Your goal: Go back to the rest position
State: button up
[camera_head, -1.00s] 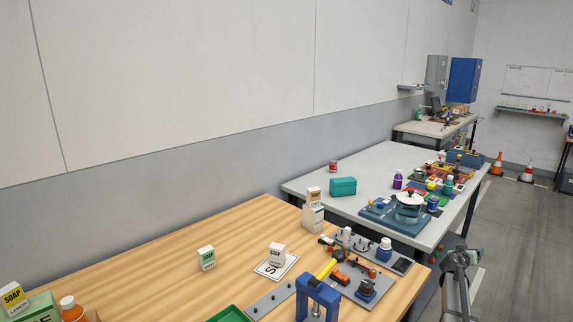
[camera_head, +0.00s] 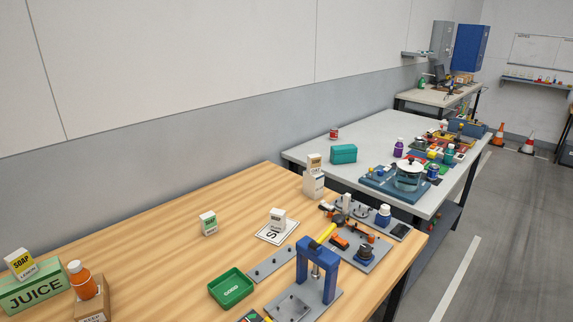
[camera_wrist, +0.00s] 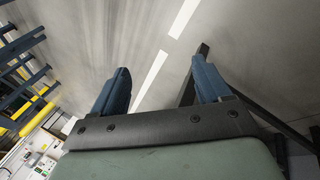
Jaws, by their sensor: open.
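My gripper (camera_wrist: 160,88) shows in the wrist view with its two blue fingers apart and nothing between them. Beyond the fingers is grey floor with white painted lines (camera_wrist: 184,18). In the head view my gripper is out of frame. The wooden table (camera_head: 150,245) and the grey table (camera_head: 370,140) stand along the wall, apart from the gripper.
The wooden table holds a green tray (camera_head: 231,288), a blue press frame (camera_head: 318,268), a juice box (camera_head: 35,288), an orange bottle (camera_head: 82,280) and small cartons. The floor (camera_head: 500,230) right of the tables is clear.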

jog(key=s+a+f+g+y, duration=0.1)
jog(key=s+a+g, duration=0.1)
jog(key=s+a, duration=0.4)
jog(key=s+a+f+n+g+y, duration=0.1)
jog(key=s+a, duration=0.6)
jog(key=s, duration=0.7)
jog(key=s+a+f+g+y, duration=0.1)
jog(key=s+a+g+y, duration=0.2)
jog(key=s+a, duration=0.4)
jog(key=s+g, duration=0.1)
jog(key=s, duration=0.2)
jog(key=shift+s+n, duration=0.25)
jog(key=shift+n, duration=0.15)
jog(key=shift+a, duration=0.1)
